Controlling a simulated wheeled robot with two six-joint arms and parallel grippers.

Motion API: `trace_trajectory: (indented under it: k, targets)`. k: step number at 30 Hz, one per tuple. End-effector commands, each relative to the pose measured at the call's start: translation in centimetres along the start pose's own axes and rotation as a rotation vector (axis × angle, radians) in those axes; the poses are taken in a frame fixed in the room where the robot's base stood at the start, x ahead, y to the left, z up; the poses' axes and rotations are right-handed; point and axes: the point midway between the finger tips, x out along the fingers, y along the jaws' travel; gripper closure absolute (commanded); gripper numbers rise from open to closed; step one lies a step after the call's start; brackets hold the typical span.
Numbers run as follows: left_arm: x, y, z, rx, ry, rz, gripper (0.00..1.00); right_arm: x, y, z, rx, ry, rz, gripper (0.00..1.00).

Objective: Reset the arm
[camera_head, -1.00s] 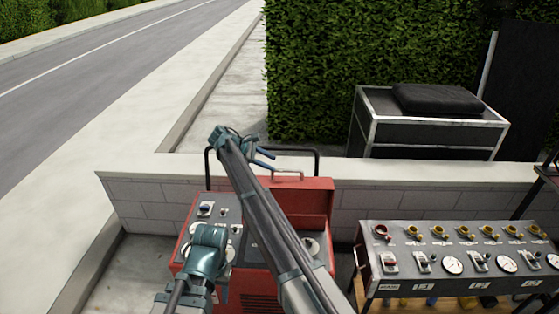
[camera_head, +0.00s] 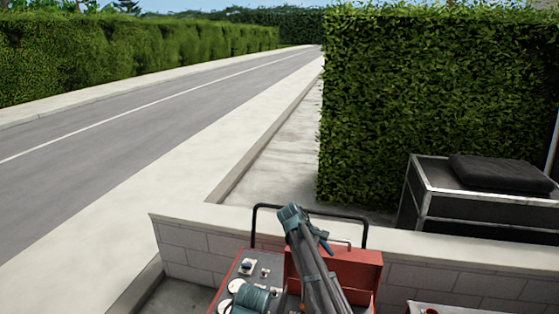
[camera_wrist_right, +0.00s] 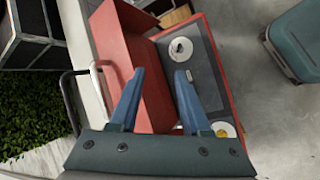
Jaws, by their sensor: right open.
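My right gripper (camera_head: 328,245) has blue fingers. In the right wrist view, the gripper (camera_wrist_right: 160,74) is open and empty, with its fingers apart in front of the red box (camera_wrist_right: 118,55) and its grey panel (camera_wrist_right: 190,62). A teal joint of mine shows low over the box panel in the head view. My left gripper's fingers do not show.
A low white block wall (camera_head: 440,262) stands behind the box. Beyond it are a black case with metal edges (camera_head: 470,209), a tall hedge (camera_head: 420,100) and a road (camera_head: 150,120). A second panel (camera_head: 450,309) is cut off at the bottom right.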

Motion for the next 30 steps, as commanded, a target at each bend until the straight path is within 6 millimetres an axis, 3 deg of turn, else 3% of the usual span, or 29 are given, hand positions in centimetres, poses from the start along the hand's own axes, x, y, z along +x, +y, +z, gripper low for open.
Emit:
trace_trajectory:
  k: [1,4,9,19,21,30]
  targets:
    - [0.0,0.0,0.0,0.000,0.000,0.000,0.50,1.0,-3.6,4.3,0.089,0.041,-0.059,0.53]
    - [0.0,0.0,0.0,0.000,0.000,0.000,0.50,1.8,-7.7,7.8,0.254,0.110,-0.168,0.53]
    - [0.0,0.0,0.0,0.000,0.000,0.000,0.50,2.0,-12.8,11.6,0.463,0.179,-0.316,0.53]
    - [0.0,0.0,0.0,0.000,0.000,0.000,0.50,0.9,-20.9,17.3,0.777,0.246,-0.557,0.53]
    - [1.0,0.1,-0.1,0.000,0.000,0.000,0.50,1.0,-21.9,15.7,0.736,0.241,-0.549,0.53]
    - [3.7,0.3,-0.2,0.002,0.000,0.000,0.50,0.1,-27.9,13.3,0.567,0.215,-0.503,0.53]
